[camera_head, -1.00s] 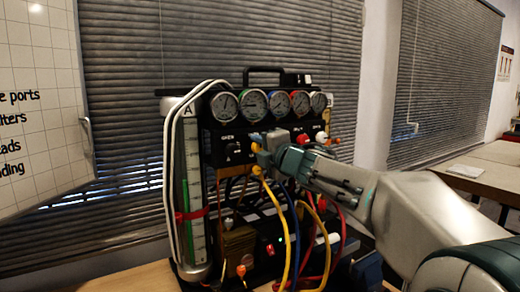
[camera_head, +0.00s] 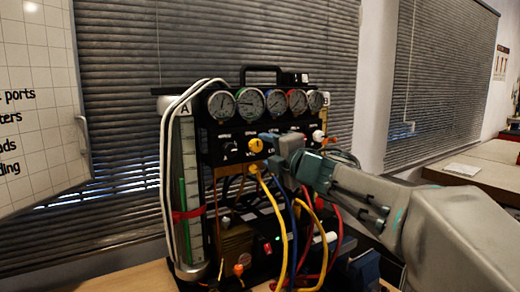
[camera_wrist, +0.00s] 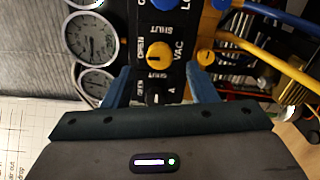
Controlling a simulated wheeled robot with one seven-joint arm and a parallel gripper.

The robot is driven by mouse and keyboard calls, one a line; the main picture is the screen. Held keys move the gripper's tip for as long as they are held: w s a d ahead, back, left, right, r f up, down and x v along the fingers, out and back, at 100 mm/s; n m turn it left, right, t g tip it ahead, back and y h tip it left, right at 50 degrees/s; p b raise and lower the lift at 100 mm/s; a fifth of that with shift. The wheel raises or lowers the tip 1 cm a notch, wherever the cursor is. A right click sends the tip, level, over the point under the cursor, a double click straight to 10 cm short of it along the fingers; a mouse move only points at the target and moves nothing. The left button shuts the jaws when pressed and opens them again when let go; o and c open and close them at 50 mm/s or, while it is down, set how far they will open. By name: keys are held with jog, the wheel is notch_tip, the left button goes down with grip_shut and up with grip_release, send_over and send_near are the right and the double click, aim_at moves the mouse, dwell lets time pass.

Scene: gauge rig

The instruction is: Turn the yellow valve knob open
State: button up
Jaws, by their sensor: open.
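The yellow valve knob (camera_head: 256,146) sits on the black panel under the gauges, and shows in full in the wrist view (camera_wrist: 159,54). A dark pointer line crosses its face, and OPEN, SHUT and VAC labels are printed around it. My gripper (camera_head: 268,142) is at the panel just right of the knob in the head view. In the wrist view my gripper (camera_wrist: 159,74) is open and empty, with its blue fingers on either side of the knob's lower edge. The fingers look apart from the knob; depth is hard to tell.
A black knob (camera_head: 231,149) is left of the yellow one, and a blue knob (camera_wrist: 165,4) is at the wrist view's top. Several round gauges (camera_head: 250,103) line the rig's top. Yellow hoses (camera_head: 277,220) and other coloured hoses hang below. A green-scaled column (camera_head: 188,200) stands left.

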jog(key=v, duration=0.8)
jog(key=shift+d, duration=0.1)
